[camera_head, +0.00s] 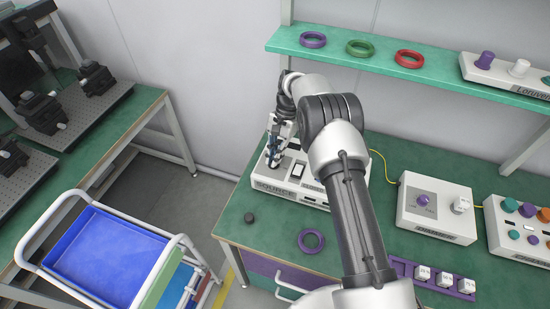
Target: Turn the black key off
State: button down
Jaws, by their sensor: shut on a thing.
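The white box labelled SOURCE (284,190) stands on the green worktop, left of my arm. My gripper (273,158) points down at the left part of its top face. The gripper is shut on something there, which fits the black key. The key itself is hidden by the fingers, and its angle cannot be told. A black and white switch (298,171) sits on the box just right of the gripper. My arm covers the box's right part.
White boxes with knobs (436,208) stand to the right. A purple strip with white pieces (466,287) lies at front right. A shelf with rings (430,77) hangs behind.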

jog(key=shift+n+h+b, duration=0.35)
jog(key=shift+n+h, duration=0.05)
jog(key=shift+n, duration=0.8)
jog(key=c, duration=1.7)
grip_release()
jog(key=shift+r, duration=0.1)
jog(key=shift+v, duration=3.6)
jog(key=shift+w, duration=0.15)
